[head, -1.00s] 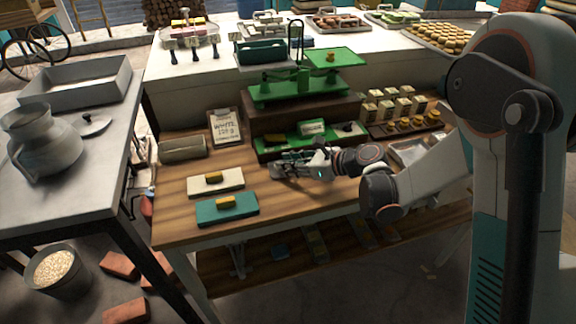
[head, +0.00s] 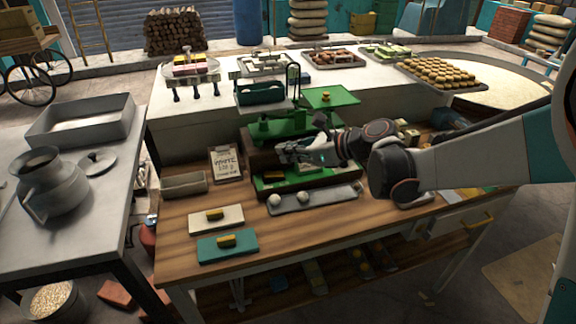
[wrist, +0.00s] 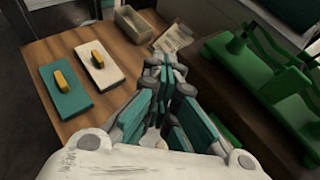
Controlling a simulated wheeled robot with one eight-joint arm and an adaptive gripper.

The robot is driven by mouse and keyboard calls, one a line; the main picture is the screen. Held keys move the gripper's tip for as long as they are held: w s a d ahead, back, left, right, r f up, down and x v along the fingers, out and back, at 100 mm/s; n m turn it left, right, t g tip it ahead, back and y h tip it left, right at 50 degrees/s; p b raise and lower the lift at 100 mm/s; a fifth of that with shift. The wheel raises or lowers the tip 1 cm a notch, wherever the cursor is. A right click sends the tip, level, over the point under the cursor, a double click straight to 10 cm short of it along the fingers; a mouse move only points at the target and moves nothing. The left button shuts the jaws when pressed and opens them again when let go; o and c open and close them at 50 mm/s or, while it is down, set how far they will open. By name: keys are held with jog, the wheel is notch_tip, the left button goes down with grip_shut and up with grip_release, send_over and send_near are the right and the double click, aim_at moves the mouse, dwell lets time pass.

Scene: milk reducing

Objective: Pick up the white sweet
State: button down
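Two round white sweets, one at the left (head: 274,199) and one beside it (head: 303,196), lie on a flat grey tray (head: 335,199) on the wooden table in the head view. My gripper (head: 284,151) is above and behind them, pointing left in front of the green scale. In the wrist view its teal-padded fingers (wrist: 168,78) run close together towards the tips. I cannot tell whether they are shut or whether something small is between them.
The green scale (head: 275,130) stands close behind my gripper. A note on a clipboard (head: 226,163) and a box (head: 184,184) are at the left. White (head: 216,220) and teal (head: 228,247) boards with yellow blocks lie at front left.

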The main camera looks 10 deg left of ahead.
jog(key=shift+r, duration=0.9)
jog(key=shift+c, duration=2.4)
grip_release()
